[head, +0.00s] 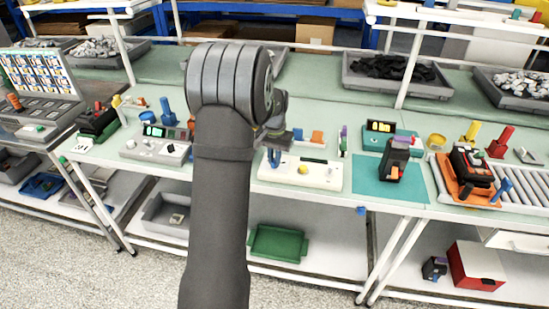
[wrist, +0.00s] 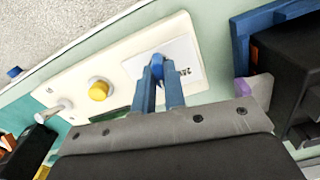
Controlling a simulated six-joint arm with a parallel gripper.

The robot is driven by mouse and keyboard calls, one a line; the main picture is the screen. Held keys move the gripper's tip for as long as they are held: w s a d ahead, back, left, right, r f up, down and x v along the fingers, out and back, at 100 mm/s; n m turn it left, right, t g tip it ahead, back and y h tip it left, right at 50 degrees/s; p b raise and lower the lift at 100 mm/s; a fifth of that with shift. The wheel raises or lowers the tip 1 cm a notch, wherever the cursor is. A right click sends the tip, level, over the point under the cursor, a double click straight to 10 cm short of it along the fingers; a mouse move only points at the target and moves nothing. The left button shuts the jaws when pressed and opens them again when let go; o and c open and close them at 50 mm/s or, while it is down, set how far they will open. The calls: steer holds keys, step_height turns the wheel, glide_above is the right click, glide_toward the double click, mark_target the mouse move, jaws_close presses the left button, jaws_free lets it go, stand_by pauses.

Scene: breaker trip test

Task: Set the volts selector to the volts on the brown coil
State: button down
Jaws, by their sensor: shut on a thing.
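My gripper (wrist: 158,74) has two blue fingers closed on a small blue knob (wrist: 157,60), which I take to be the volts selector. The knob stands on a white label plate (wrist: 186,55) on a cream panel (wrist: 123,57). Dark figures on the plate are partly hidden by a finger and too small to read surely. In the head view my gripper (head: 273,157) is at the left part of the cream panel (head: 325,181), partly behind my arm. I cannot make out a brown coil for certain in either view.
A yellow button (wrist: 98,90) and a pale lever (wrist: 52,111) stand on the same panel. A black device (head: 396,155) is on a teal mat (head: 369,187) to the right. A dark block in a blue holder (wrist: 240,42) is close beside the panel.

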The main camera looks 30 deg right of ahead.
mark_target(274, 160)
steer(key=m, duration=0.7)
stand_by(0.6)
steer(key=c, duration=1.5)
jaws_free()
steer(key=shift+r, duration=0.15)
step_height(274, 160, up, 17)
steer(key=shift+r, duration=0.1)
